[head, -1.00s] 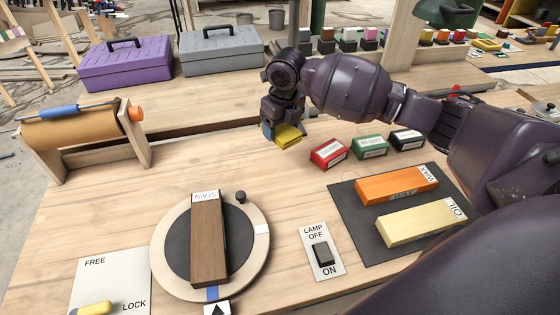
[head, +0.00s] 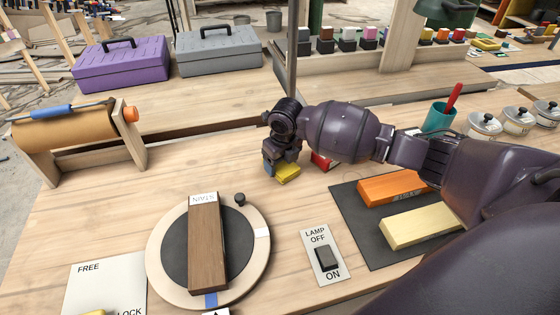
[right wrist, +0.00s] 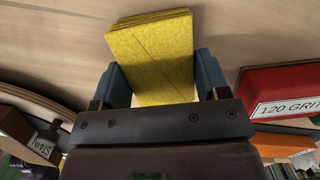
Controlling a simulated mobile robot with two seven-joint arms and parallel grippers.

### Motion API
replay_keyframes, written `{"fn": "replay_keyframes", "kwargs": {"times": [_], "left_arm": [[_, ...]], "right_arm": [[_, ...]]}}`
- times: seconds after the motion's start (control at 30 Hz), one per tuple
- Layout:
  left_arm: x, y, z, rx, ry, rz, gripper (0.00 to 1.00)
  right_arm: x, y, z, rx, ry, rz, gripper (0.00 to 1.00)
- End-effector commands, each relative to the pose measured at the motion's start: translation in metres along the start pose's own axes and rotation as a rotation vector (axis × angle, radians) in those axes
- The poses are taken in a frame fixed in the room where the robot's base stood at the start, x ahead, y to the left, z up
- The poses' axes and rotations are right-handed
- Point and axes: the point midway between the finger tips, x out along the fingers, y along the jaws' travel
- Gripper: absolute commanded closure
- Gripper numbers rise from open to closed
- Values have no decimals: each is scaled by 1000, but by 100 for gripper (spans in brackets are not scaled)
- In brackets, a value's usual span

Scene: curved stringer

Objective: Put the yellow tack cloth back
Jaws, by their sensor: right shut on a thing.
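The yellow tack cloth (head: 288,173) is a folded pad between the fingers of my right gripper (head: 274,168). In the right wrist view the cloth (right wrist: 155,55) sticks out past the two blue-grey fingertips (right wrist: 165,80), with a crease down its face. The right gripper is shut on it, low over the bench left of the red block (head: 322,161). I cannot tell whether the cloth touches the bench. My left gripper is not in view.
The red block, labelled 120 GRIT in the right wrist view (right wrist: 290,92), is close beside the gripper. A turntable (head: 255,275) with a brown STAIN block (head: 207,250) lies in front. A dark mat (head: 355,215) holds orange (head: 392,187) and pale (head: 420,226) blocks. Bench left of the gripper is clear.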

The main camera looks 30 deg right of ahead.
Motion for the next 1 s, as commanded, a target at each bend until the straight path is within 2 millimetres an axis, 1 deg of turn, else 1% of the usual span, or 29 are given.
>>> {"fn": "replay_keyframes", "kwargs": {"times": [0.17, 0.33, 0.37, 0.5, 0.83, 0.93, 1.0], "left_arm": [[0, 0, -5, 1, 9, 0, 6], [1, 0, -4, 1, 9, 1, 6], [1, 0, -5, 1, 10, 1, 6], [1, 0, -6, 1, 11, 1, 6], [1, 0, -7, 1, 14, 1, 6], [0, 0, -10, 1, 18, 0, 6], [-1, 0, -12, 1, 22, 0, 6]], "right_arm": [[-2, 0, 1, 0, -2, 0, 50], [2, 0, 0, 0, -1, -1, 50], [2, 0, 0, 0, -1, -1, 28], [1, 0, 0, 0, -1, -1, 7], [-2, 0, 1, 0, -2, 0, 6], [-10, 0, 1, -1, -4, -1, 6], [-20, 0, 2, -1, -5, -2, 6]]}}
